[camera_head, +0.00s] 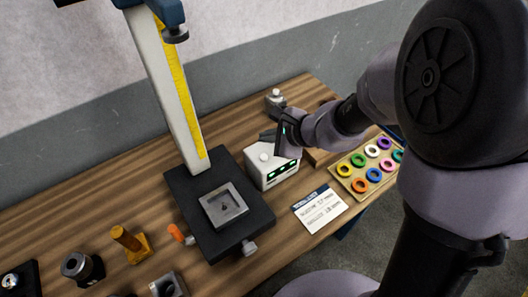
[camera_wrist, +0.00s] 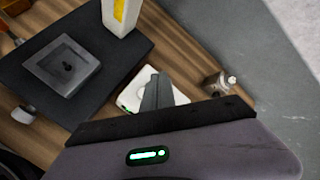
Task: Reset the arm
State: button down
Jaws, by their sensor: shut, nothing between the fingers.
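My gripper (camera_head: 275,137) is above the wooden bench, just over the back of a small white box with green displays (camera_head: 272,168). My arm comes in from the right of the head view. In the wrist view the gripper's fingers (camera_wrist: 157,92) are shut with nothing between them. They cover part of the white box (camera_wrist: 140,88). Whether the fingertips touch the box cannot be told.
A black stand base (camera_head: 218,231) with a grey square plate (camera_head: 229,206) and a tall column (camera_head: 165,90) stands left of the gripper. A tray of coloured rings (camera_head: 352,185) and a printed card (camera_head: 318,208) lie to the right. Several small fixtures sit front left.

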dwell(0.4)
jog(key=s+d+r+n+g+b, duration=0.1)
jog(key=s+r+n+b, duration=0.1)
jog(key=s+n+b, duration=0.4)
jog(key=s+d+r+n+b, duration=0.1)
jog(key=s+r+n+b, duration=0.2)
jog(key=s, duration=0.6)
jog(key=s+d+f+n+h+b, duration=0.1)
jog(key=s+d+f+n+h, duration=0.1)
jog(key=s+d+n+h, duration=0.2)
jog(key=s+d, duration=0.3)
jog(key=shift+s+d+h, duration=0.2)
jog(key=shift+s+h, duration=0.05)
jog(key=shift+h, duration=0.05)
